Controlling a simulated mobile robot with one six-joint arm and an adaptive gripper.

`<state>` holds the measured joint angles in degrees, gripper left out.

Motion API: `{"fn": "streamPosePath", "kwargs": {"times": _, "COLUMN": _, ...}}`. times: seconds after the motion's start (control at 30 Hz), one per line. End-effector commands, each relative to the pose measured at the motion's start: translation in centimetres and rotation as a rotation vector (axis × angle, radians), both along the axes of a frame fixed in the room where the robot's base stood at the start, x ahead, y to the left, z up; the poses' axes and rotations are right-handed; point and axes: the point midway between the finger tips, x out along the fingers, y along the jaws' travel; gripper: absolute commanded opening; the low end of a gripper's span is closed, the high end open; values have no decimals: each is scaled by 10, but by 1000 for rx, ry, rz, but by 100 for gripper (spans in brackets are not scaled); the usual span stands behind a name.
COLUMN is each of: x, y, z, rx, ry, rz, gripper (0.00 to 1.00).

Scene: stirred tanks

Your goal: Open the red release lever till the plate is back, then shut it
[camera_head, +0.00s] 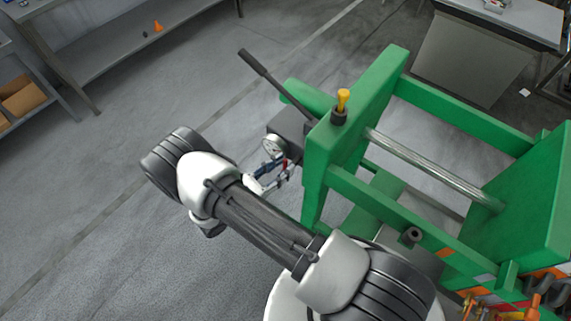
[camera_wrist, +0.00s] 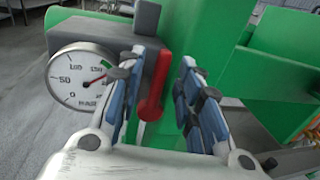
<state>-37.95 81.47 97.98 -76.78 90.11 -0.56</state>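The red release lever (camera_wrist: 153,88) hangs at the side of a dark grey pump block on a green press frame (camera_head: 318,165). In the wrist view my gripper (camera_wrist: 160,75) is open, with its blue-padded fingers on either side of the lever. The lever is nearer the left finger; I cannot tell whether they touch. In the head view my gripper (camera_head: 271,176) is beside the frame below the gauge, and the lever is not clearly visible. A steel rod (camera_head: 430,165) runs from the frame to a green plate (camera_head: 520,200) at the right.
A round pressure gauge (camera_wrist: 83,76) sits left of the lever, close to my left finger. A long black pump handle (camera_head: 270,78) sticks up from the block. A yellow-topped knob (camera_head: 342,100) stands on the frame. The floor (camera_head: 110,160) at left is clear.

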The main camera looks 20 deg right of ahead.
Motion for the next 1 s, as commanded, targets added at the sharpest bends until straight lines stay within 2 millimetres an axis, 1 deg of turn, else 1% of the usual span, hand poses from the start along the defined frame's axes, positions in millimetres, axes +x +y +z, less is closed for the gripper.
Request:
{"fn": "streamPosePath", "kwargs": {"times": 0.03, "x": 3, "y": -7, "z": -1, "rx": 0, "ry": 0, "rz": -2, "gripper": 32}}
{"fn": "streamPosePath", "kwargs": {"times": 0.2, "x": 8, "y": -17, "z": 0, "rx": 0, "ry": -1, "rz": 0, "gripper": 32}}
{"fn": "streamPosePath", "kwargs": {"times": 0.5, "x": 8, "y": -18, "z": 0, "rx": 0, "ry": -1, "rz": 1, "gripper": 32}}
{"fn": "streamPosePath", "kwargs": {"times": 1.0, "x": 8, "y": -18, "z": 0, "rx": 0, "ry": -1, "rz": 0, "gripper": 0}}
